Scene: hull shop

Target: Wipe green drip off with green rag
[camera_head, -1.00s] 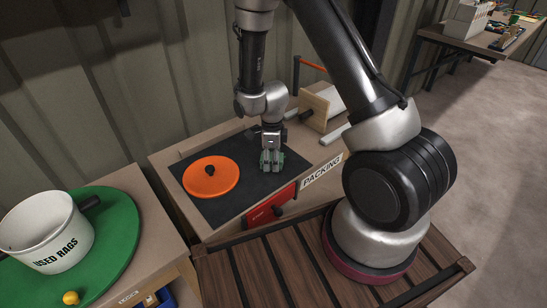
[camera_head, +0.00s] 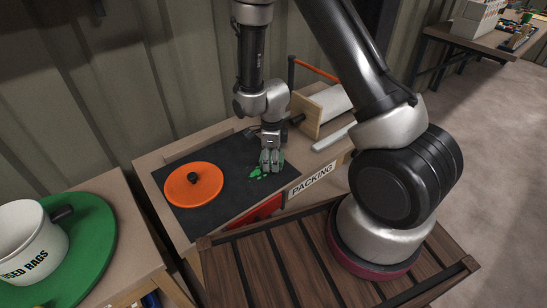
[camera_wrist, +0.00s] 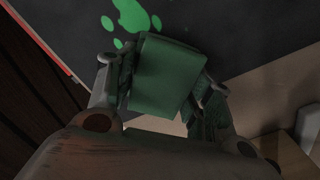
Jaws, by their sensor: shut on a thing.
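My gripper (camera_head: 271,168) is shut on the green rag (camera_wrist: 168,78), a dark green folded cloth between the fingers. In the head view the rag shows only as a little green at the fingertips. The bright green drip (camera_wrist: 133,15) is a blotch with several small spots on the dark mat, just beyond the rag in the wrist view. In the head view the drip (camera_head: 257,173) lies just left of my gripper. I cannot tell whether the rag touches the mat.
The dark mat (camera_head: 215,205) covers part of the packing bench. An orange disc (camera_head: 208,187) with a black knob lies on its left. A wooden-ended holder with a white roll (camera_head: 330,103) stands behind right. A white used-rags pot (camera_head: 28,240) sits on a green round mat (camera_head: 95,230) at far left.

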